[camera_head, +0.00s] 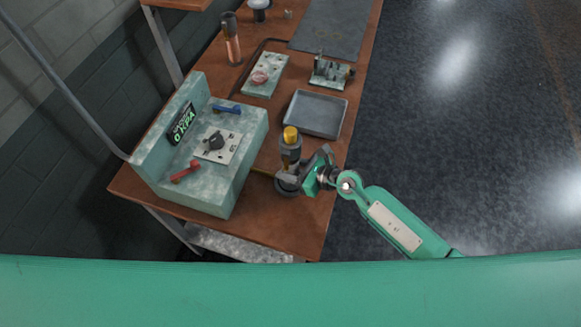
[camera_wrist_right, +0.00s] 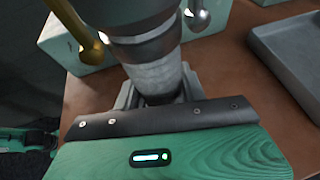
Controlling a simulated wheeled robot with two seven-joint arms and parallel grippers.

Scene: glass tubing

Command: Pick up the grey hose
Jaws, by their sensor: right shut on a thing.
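My right gripper (camera_head: 289,181) is shut on a pale grey, mottled cylinder (camera_wrist_right: 154,78), seen upright between its fingers in the right wrist view. A dark, wider collar (camera_wrist_right: 140,42) is directly above the cylinder. In the head view the gripper is at the lower part of an upright dark fixture with a yellow top (camera_head: 290,135), near the table's front edge. I cannot tell whether the held cylinder is the grey hose; the fingers hide part of it. My left gripper is not in view.
A pale green box (camera_head: 240,150) with a gauge sign, dial, blue handle and red handle stands left of the gripper. A brass pipe (camera_wrist_right: 75,20) runs beside the collar. A grey tray (camera_head: 316,113) lies behind. Bare brown tabletop (camera_head: 290,235) shows in front.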

